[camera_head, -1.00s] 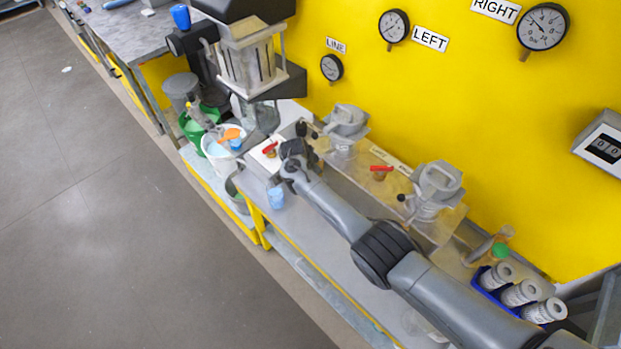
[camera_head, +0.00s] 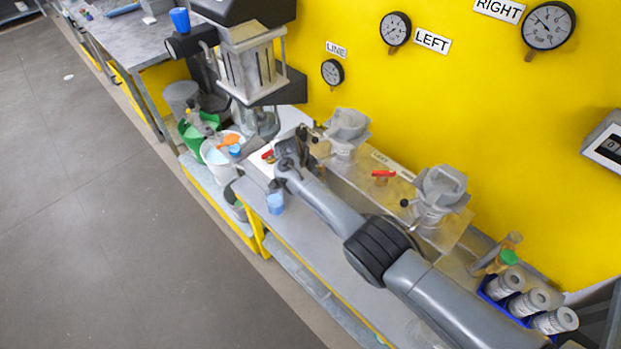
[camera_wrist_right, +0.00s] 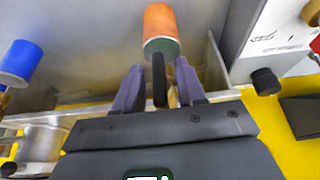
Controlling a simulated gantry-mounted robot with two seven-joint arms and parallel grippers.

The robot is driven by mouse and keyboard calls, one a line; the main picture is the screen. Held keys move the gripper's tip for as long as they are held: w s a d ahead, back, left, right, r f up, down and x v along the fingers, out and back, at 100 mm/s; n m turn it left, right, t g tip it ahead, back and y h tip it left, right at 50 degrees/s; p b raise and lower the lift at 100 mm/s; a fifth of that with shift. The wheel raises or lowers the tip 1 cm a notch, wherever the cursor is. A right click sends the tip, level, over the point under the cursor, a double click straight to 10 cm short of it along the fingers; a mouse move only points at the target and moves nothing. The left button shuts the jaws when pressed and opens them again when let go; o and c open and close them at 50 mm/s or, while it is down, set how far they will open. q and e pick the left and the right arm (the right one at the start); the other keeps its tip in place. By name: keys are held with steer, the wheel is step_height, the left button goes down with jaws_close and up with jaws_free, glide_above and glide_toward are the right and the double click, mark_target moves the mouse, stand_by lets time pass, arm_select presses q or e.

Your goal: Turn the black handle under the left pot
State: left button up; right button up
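The left pot (camera_head: 346,132) is a grey vessel on the metal bench, at the far end of the bench rig. My right gripper (camera_head: 290,156) is beside and in front of its base in the head view, where the fingertips are hard to make out. In the right wrist view, my right gripper's two purple fingers (camera_wrist_right: 158,88) are apart, one on each side of an upright black bar (camera_wrist_right: 158,80) that looks like the black handle. Thin gaps show between the bar and the fingers. My left gripper is out of view.
The right pot (camera_head: 440,195) and a red lever (camera_head: 383,174) stand nearer along the bench. A blue cup (camera_head: 275,203) is near the front edge. Buckets (camera_head: 222,150) stand beyond the gripper. An orange cylinder (camera_wrist_right: 160,24) lies just ahead in the right wrist view.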

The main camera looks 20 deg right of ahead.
steer(key=shift+a+r+p, duration=0.1)
steer(key=shift+r+p, duration=0.2)
steer(key=shift+r, duration=0.15)
steer(key=p+v, duration=0.3)
steer(key=v, duration=0.7)
steer(key=shift+p, duration=0.35)
